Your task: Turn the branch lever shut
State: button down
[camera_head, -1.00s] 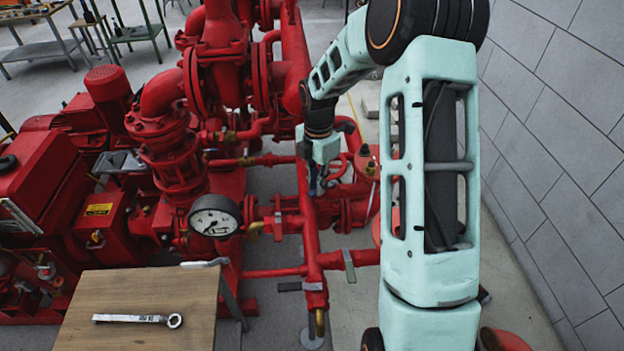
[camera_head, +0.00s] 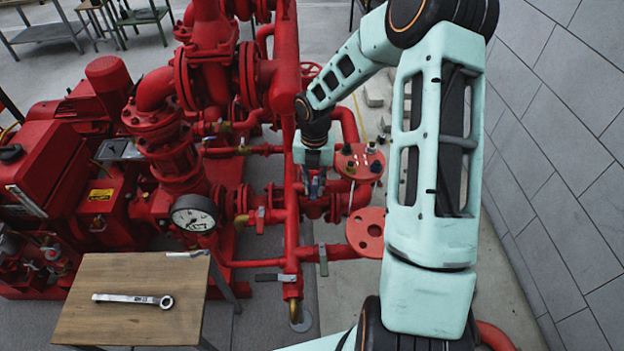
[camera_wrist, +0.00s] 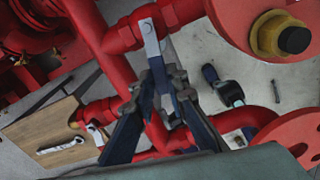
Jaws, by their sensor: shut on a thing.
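The branch lever (camera_wrist: 151,38) is a flat grey handle on a red pipe fitting at the top middle of the wrist view. My gripper (camera_wrist: 163,84), with dark blue fingers, is closed around its lower part. In the head view my gripper (camera_head: 315,186) is at the red pipework right of the pressure gauge (camera_head: 195,213). There my wrist and fingers hide most of the lever, so its angle to the pipe is hard to tell.
Red flanges with bolts (camera_head: 358,160) stand close right of my gripper. Other grey levers (camera_head: 323,260) sit on nearer pipes. A wooden table (camera_head: 100,328) with a wrench (camera_head: 133,299) is at lower left. A tiled wall (camera_head: 560,170) bounds the right.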

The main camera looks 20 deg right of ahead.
jog(key=shift+s+d+r+n+p, duration=0.1)
jog(key=shift+d+n+p, duration=0.5)
jog(key=shift+n, duration=0.4)
jog(key=c, duration=1.9)
grip_release()
notch_tip(320, 180, up, 12)
